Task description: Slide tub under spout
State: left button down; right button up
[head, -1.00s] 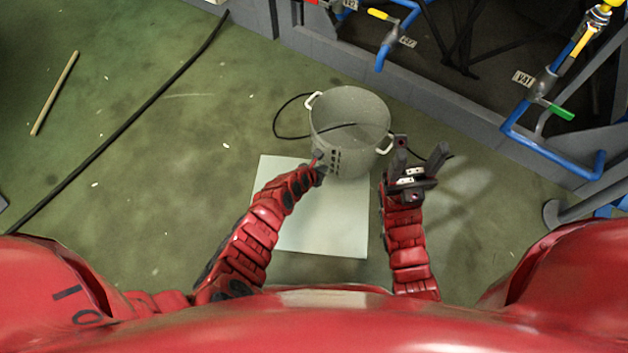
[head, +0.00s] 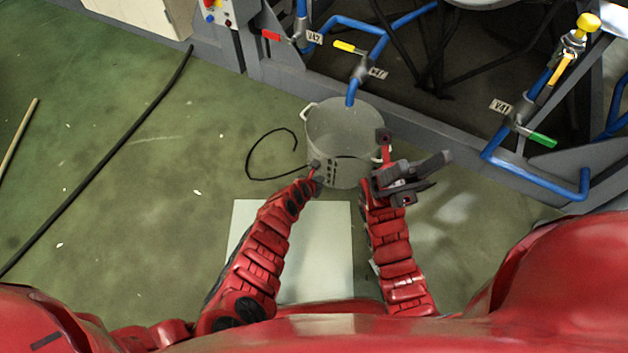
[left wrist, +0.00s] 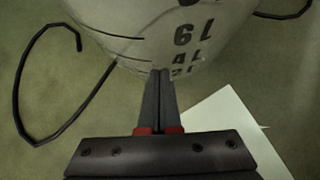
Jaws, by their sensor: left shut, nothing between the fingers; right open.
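The grey tub (head: 346,122) with white handles stands on the green floor in front of the rig, below the blue spout (head: 351,98) in the head view; I cannot tell whether it is directly under it. My left gripper (head: 315,172) is shut and empty at the tub's near left side. In the left wrist view its closed fingers (left wrist: 160,95) point at the tub wall (left wrist: 150,35) with volume marks, touching or very close. My right gripper (head: 418,168) is open at the tub's near right side, partly hiding it and the right handle.
A pale square sheet (head: 325,245) lies on the floor on my side of the tub. A black cable (head: 262,178) curls left of the tub. The rig's grey base rail (head: 440,130) runs behind it. A lever valve with a green handle (head: 541,139) is at right.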

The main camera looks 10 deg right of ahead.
pick_arm(q)
jog(key=shift+w+d+r+b, duration=0.1)
jog(key=shift+w+d+b, duration=0.65)
jog(key=shift+w+b, duration=0.2)
pick_arm(e)
jog(key=s+d+r+n+t+h, duration=0.4)
jog(key=s+n+t+h, duration=0.3)
jog(key=n+h, duration=0.3)
jog(key=s+d+h, duration=0.1)
jog(key=h, duration=0.3)
jog(key=shift+s+r+n+t+h, duration=0.25)
jog(key=shift+n+t+h, duration=0.05)
jog(key=shift+n, duration=0.1)
jog(key=shift+d, duration=0.1)
